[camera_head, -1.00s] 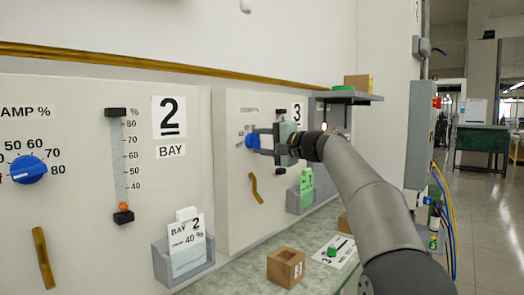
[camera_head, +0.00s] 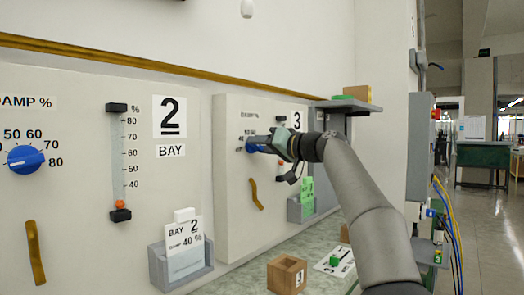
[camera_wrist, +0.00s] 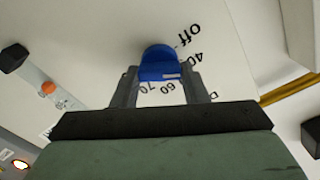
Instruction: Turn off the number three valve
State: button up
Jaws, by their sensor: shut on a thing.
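The blue knob (camera_head: 254,148) is on the damp % dial of the panel marked 3 (camera_head: 232,190). My gripper (camera_head: 262,145) is shut on this knob, its fingers on either side of it. In the wrist view the knob (camera_wrist: 160,60) sits between the two fingers of my gripper (camera_wrist: 160,82). Off, 40, 60 and 70 are readable on the dial around it. A short white mark shows on the knob, but I cannot tell which value it points to. My gripper covers part of the dial in the head view.
The bay 2 panel (camera_head: 70,190) has its own blue knob (camera_head: 26,159) and a slider (camera_head: 120,204). A bay 2 card holder (camera_head: 180,262) and a green card (camera_head: 307,195) are below. A grey shelf (camera_head: 350,106) juts out at right.

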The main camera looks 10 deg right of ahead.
jog(key=shift+s+n+b, duration=0.1)
jog(key=shift+n+b, duration=0.65)
jog(key=shift+n, duration=3.05)
jog(key=shift+r+n, duration=0.1)
jog(key=shift+n, duration=0.2)
jog(key=o, duration=1)
jog(key=shift+a, duration=0.1)
jog(key=b+v, duration=0.6)
jog(key=v, duration=1.1)
jog(key=shift+s, duration=0.2)
